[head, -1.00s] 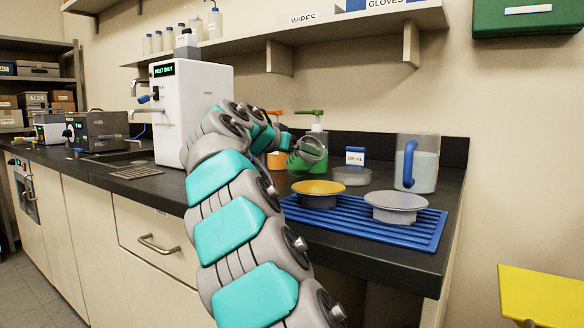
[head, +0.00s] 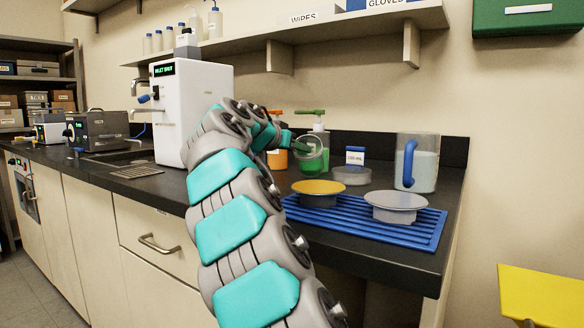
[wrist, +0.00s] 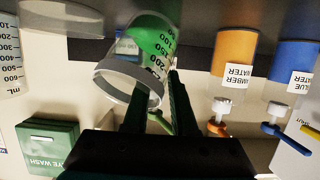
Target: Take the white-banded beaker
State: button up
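A clear beaker (wrist: 152,62) with dark volume marks is at my gripper (wrist: 158,88) in the wrist view, which shows the room upside down. One dark finger overlaps the beaker's rim and the other lies along its wall, so the gripper looks shut on its side. Green shows through the glass. The beaker also shows in the head view (head: 312,153), tilted, at the end of my arm, in front of the green pump bottle (head: 315,133). A pale band runs round the rim; I cannot tell if it is the white band. My fingertips are mostly hidden in the head view.
A blue ribbed mat (head: 420,232) holds a yellow dish (head: 319,188) and a grey dish (head: 397,202). An amber bottle (head: 277,158) and a white machine (head: 195,110) stand left.

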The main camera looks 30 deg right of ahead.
grip_shut()
jog(key=shift+r, duration=0.2)
dwell(0.3)
jog(key=shift+r+p, duration=0.35)
jog(key=shift+r, duration=1.25)
jog(key=s+a+b, duration=0.1)
jog(key=s+a, duration=0.2)
jog(key=a, duration=0.5)
jog(key=s+a+b, duration=0.1)
jog(key=s+a, duration=0.3)
jog(key=a, duration=0.4)
jog(key=shift+a, duration=0.35)
jog(key=shift+c, duration=0.3)
grip_release()
grip_shut()
